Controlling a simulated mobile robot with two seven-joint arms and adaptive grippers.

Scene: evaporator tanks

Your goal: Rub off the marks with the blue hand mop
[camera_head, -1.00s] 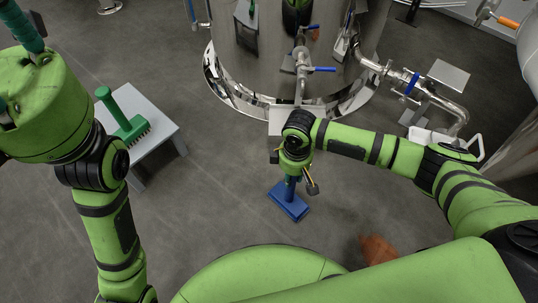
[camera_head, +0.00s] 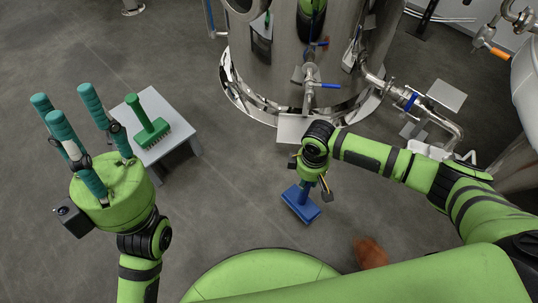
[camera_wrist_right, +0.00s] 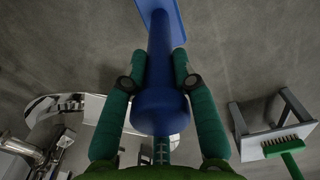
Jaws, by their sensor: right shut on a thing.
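The blue hand mop has a flat rectangular head (camera_head: 301,203) and a round-ended handle (camera_wrist_right: 160,85). My right gripper (camera_wrist_right: 159,58) is shut around that handle. In the head view the mop hangs below my right wrist, its head over the floor; I cannot tell if it touches. A reddish-brown patch (camera_head: 370,252) shows on the floor to the right of the mop head, partly hidden by my body; it looks like a mark. My left gripper (camera_head: 62,98) is at the left, its teal fingers spread, open and empty.
A green scrubbing brush (camera_head: 150,120) stands on a small grey table (camera_head: 125,115) beside my left gripper. A shiny steel tank (camera_head: 285,60) with pipes and blue-handled valves (camera_head: 330,86) stands ahead. The floor between table and mop is clear.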

